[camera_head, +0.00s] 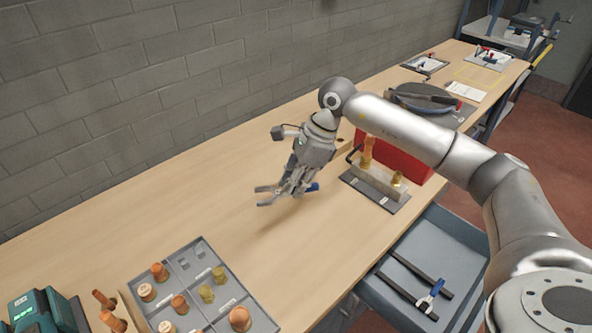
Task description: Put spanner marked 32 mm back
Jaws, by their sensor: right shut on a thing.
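My right gripper (296,182) hangs above the middle of the wooden bench, its arm coming in from the right. It is shut on a spanner (267,196). The spanner's grey open jaw points left and a blue part shows on the right side of the fingers. The fingers hide its middle, and I cannot read a size mark on it. An open grey drawer (452,248) at the lower right holds two dark strips (405,286) and another blue-and-grey tool (432,296) lying across them. My left gripper is not in view.
A grey tray (205,252) with several copper and brass fittings lies at the front left. A teal device (40,312) stands in the corner. A metal block with fittings (375,180) and a red box (400,160) stand right of the gripper. The bench's middle is clear.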

